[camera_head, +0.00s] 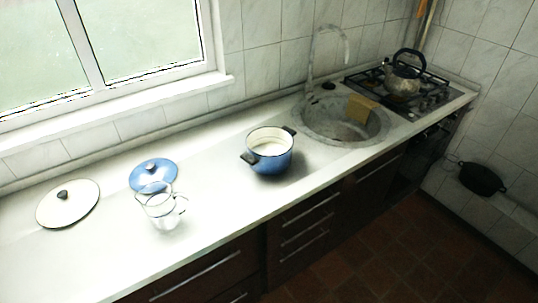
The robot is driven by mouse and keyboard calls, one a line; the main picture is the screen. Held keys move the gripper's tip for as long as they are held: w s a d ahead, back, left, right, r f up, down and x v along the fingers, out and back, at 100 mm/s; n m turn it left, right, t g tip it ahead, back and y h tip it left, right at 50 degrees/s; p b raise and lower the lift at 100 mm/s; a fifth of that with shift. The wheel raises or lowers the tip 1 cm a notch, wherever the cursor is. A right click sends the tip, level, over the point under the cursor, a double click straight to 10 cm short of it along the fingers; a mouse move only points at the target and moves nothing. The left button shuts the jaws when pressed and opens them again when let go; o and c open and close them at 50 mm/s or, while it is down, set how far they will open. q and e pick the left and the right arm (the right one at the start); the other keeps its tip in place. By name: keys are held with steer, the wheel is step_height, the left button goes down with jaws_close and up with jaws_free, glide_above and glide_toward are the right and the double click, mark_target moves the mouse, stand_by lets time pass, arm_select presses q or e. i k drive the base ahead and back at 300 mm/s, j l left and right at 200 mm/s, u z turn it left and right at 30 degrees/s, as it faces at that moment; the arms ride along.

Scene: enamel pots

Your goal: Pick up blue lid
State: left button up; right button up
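The blue lid (153,174) lies on the white countertop left of the middle, with a dark knob on top. A clear glass jug (161,208) stands in front of it and overlaps its lower edge in the picture. A blue enamel pot (268,154) with dark handles and a pale inside stands uncovered to the right of the lid. A white lid (68,206) with a dark knob lies to the left of the blue lid. Neither of my grippers shows in the head view.
The countertop (215,200) is bare between the jug and the pot. A round sink (345,124) with a yellowish cloth (361,107) lies right of the pot. A kettle (404,78) stands on the stove (437,93). A dark pan (481,179) is at the right wall.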

mark_target(149, 170)
steer(key=i+l, duration=0.25)
steer(key=i+l+u, duration=0.1)
steer(key=u, duration=0.4)
steer(key=l+u, duration=0.2)
steer(key=u, duration=0.3)
steer(key=i+l, duration=0.05)
